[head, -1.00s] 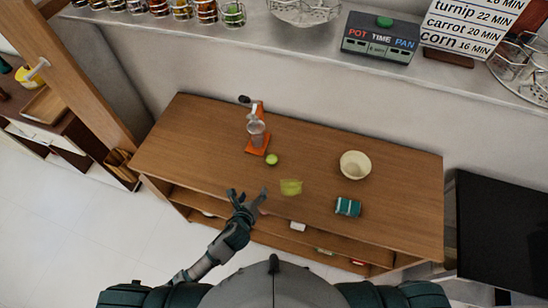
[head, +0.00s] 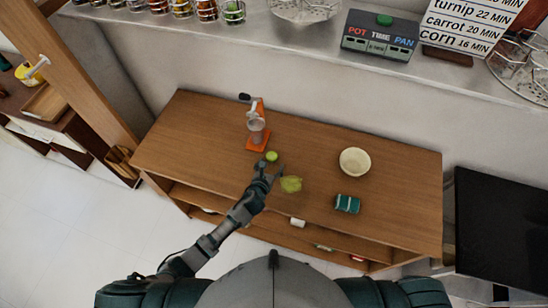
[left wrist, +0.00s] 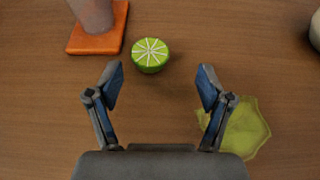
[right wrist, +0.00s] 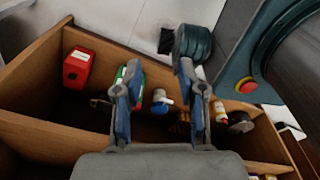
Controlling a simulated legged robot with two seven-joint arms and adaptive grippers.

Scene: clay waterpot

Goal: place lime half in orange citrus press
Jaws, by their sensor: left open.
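The lime half (head: 272,156) lies on the wooden counter, cut face up, just in front of the orange citrus press (head: 257,132). In the left wrist view the lime half (left wrist: 150,55) is ahead of my fingers, slightly left of centre, and the press's orange base (left wrist: 97,30) shows at top left. My left gripper (head: 268,168) is open and empty, close to the lime half on its near side; its fingers also show in the left wrist view (left wrist: 160,85). My right gripper (right wrist: 158,75) has its fingers apart, nothing visible between them, facing the shelf below.
A yellow-green cloth-like patch (head: 291,184) lies right of my left gripper. A cream bowl (head: 355,162) and a teal item (head: 347,204) stand farther right on the counter (head: 200,140). In the right wrist view, a red box (right wrist: 78,68) and several other items sit on the shelf.

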